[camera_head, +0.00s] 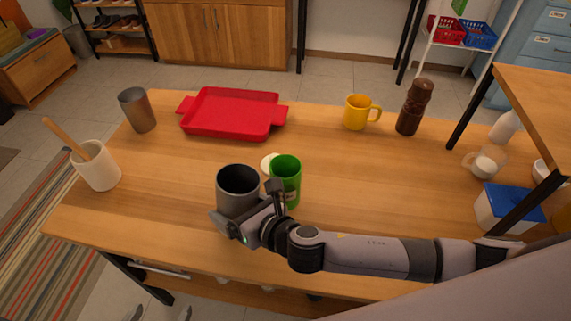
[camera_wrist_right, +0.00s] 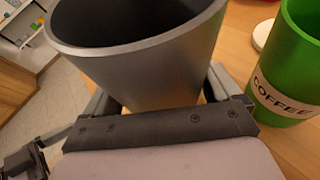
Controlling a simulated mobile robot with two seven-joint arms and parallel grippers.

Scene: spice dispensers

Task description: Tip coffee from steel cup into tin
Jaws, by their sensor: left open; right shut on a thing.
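The grey steel cup (camera_head: 238,190) is near the table's front edge, its dark inside facing up. My right gripper (camera_head: 245,218) is shut on it; the cup also fills the top of the right wrist view (camera_wrist_right: 150,75). I cannot make out coffee inside it. The green tin (camera_head: 286,180) stands upright just right of the cup; its COFFEE label shows in the right wrist view (camera_wrist_right: 285,95). The tin's inside is mostly hidden. My left gripper (camera_head: 160,307) shows only as two grey fingertips, apart and empty, at the bottom edge, below the table's front.
A pale round disc (camera_head: 267,161) lies behind the tin. A red tray (camera_head: 232,115), another grey metal cup (camera_head: 138,112), a white crock (camera_head: 98,168), a yellow mug (camera_head: 357,113) and a brown grinder (camera_head: 412,108) stand around.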

